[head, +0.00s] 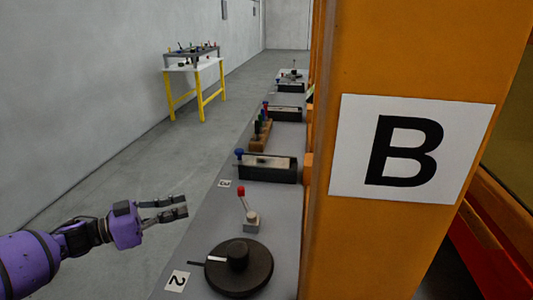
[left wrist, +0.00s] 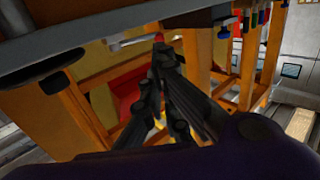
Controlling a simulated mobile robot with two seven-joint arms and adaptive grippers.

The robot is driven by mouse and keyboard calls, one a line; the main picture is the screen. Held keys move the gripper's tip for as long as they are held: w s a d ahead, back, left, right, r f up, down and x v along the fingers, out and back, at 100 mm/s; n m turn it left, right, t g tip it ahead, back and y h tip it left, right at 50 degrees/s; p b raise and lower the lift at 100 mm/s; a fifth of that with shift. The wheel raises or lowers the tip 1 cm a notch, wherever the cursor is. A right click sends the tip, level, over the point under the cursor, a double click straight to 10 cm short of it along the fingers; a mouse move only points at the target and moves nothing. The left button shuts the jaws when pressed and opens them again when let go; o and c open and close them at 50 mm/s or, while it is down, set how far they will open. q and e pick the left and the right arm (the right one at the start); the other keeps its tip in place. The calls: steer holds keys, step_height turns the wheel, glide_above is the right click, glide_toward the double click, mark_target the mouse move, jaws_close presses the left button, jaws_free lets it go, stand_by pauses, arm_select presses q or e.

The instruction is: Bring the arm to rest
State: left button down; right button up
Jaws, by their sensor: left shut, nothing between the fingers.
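My left gripper (head: 180,206) is at the lower left of the head view, at the end of my purple arm. Its fingers are shut with nothing between them and point right. It hangs in the air left of the grey console (head: 215,215), apart from the controls on it. In the left wrist view the shut fingers (left wrist: 160,50) show dark against orange framework. My right gripper is not in view.
The console carries a black round dial (head: 258,272) and a red-tipped lever (head: 241,192), with several lever boxes behind. An orange pillar (head: 325,230) with a "B" sign (head: 410,150) stands right. A yellow-legged table (head: 168,95) stands far back. The floor (head: 120,180) at left is clear.

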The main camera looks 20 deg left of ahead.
arm_select(q)
step_height(320, 180, down, 9)
steer(key=a+t+y+p, duration=0.1)
steer(key=a+y, duration=0.1)
steer(key=y, duration=0.4)
steer(key=s+d+f+n+g+y+p, duration=0.25)
steer(key=s+d+f+y, duration=0.2)
steer(key=s+f, duration=0.7)
steer(key=s+d+f+n+g+p, duration=0.1)
steer(key=s+d+f+n+p, duration=0.1)
steer(key=s+d, duration=0.8)
steer(key=s+d+f+n+g+p, duration=0.2)
steer(key=s+d+n+p, duration=0.1)
steer(key=s+d, duration=0.8)
steer(key=shift+d+f+p, duration=0.15)
steer(key=shift+f+p, duration=0.15)
steer(key=shift+p, duration=0.05)
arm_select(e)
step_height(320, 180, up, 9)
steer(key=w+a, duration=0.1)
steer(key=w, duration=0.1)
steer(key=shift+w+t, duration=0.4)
arm_select(q)
steer(key=shift+g+y, duration=0.25)
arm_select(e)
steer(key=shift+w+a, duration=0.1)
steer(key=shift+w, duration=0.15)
